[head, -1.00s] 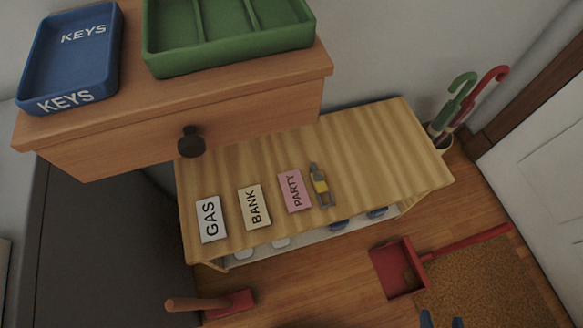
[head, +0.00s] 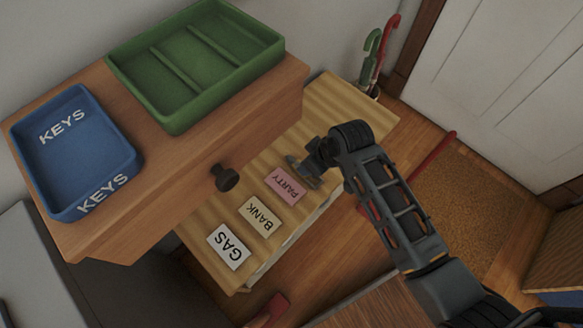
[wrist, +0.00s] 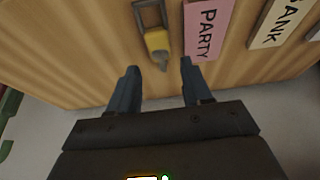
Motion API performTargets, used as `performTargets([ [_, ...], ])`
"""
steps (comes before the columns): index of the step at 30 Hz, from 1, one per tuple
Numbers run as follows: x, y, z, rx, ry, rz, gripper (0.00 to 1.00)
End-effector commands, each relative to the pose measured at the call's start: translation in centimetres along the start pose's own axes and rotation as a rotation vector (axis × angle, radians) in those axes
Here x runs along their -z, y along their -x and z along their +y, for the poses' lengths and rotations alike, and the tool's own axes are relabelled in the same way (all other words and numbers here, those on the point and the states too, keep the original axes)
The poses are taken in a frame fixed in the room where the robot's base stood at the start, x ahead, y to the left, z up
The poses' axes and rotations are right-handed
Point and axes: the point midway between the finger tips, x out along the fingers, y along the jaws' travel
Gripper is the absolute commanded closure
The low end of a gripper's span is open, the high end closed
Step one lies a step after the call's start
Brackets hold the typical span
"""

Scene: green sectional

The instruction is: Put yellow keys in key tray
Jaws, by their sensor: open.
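The yellow keys (wrist: 157,40), a yellow tag with grey metal parts, lie on the striped wooden bench (head: 345,110) beside the pink PARTY card (head: 285,186). They show in the wrist view, just beyond and between my fingertips; in the head view my gripper hides them. My gripper (wrist: 158,68) is open and empty, with one finger on either side of the keys' near end; in the head view my gripper (head: 304,172) is over the bench near the PARTY card. The blue key tray (head: 62,172), marked KEYS, stands on the wooden cabinet at left and looks empty.
A green divided tray (head: 185,70) is on the cabinet (head: 190,150), whose dark knob (head: 226,178) sticks out near the bench. BANK (head: 261,215) and GAS (head: 229,247) cards lie on the bench. Umbrellas (head: 378,55) stand behind its far end.

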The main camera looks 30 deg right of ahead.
Motion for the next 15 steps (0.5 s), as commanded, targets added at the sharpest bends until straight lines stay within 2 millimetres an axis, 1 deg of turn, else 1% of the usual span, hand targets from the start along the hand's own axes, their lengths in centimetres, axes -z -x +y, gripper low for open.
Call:
performTargets([
  [1,-0.1,-0.8,0.0,0.000,0.000,-0.001,0.51],
  [7,0.1,-2.8,0.0,-0.001,0.000,0.001,0.51],
  [12,0.3,-5.3,0.1,-0.001,0.000,0.001,0.51],
  [15,0.3,-6.4,0.1,-0.002,0.001,0.001,0.51],
])
